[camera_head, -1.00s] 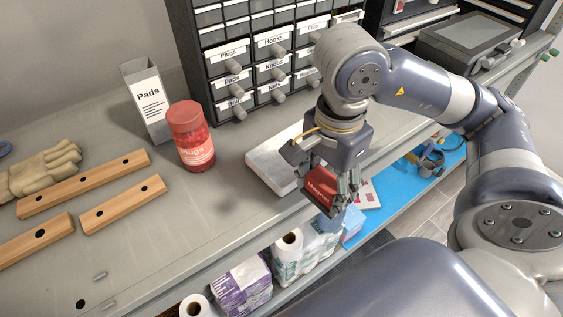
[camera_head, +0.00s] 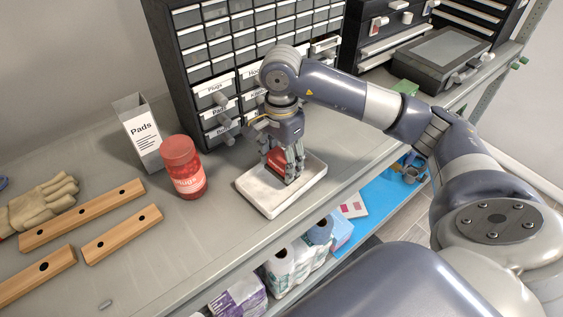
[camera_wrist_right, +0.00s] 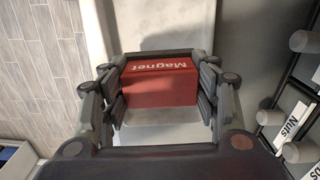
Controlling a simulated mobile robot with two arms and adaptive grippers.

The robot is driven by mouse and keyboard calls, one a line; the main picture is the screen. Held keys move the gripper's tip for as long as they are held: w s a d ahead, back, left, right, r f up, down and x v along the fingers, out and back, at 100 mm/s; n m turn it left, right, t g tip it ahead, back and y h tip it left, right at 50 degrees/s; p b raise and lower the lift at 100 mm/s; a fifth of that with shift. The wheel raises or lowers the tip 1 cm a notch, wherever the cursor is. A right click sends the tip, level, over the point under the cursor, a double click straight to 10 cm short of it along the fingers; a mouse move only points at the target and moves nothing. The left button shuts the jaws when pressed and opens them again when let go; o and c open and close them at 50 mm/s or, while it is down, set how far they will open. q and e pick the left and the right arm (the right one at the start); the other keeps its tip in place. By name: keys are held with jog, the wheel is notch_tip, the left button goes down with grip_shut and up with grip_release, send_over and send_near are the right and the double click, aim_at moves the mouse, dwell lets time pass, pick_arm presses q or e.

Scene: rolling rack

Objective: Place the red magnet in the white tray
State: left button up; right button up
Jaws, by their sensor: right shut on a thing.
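The red magnet (camera_head: 279,160) is a small red box. In the right wrist view the magnet (camera_wrist_right: 160,84) shows the word "Magnet" and sits between the fingers. My right gripper (camera_head: 290,172) is shut on it, over the white tray (camera_head: 259,196). The magnet is within the tray's outline, low over its floor; I cannot tell whether it touches. The fingers hide part of the magnet in the head view. The tray lies on the grey workbench in front of the drawer cabinet. My left gripper is not in view.
A red jar (camera_head: 184,168) and a grey "Pads" holder (camera_head: 138,132) stand left of the tray. The drawer cabinet (camera_head: 225,60) rises close behind. Wooden bars (camera_head: 122,236) and gloves (camera_head: 45,203) lie further left. The bench's front edge is close to the tray.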

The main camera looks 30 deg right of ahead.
jog(key=shift+s+f+p, duration=0.1)
jog(key=shift+f+p, duration=0.4)
jog(key=shift+f, duration=0.65)
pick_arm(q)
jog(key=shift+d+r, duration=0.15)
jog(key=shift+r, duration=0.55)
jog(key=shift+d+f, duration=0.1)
pick_arm(e)
jog(key=shift+f, duration=0.1)
jog(key=shift+f+b, duration=0.15)
jog(key=shift+b, duration=0.15)
jog(key=o, duration=1)
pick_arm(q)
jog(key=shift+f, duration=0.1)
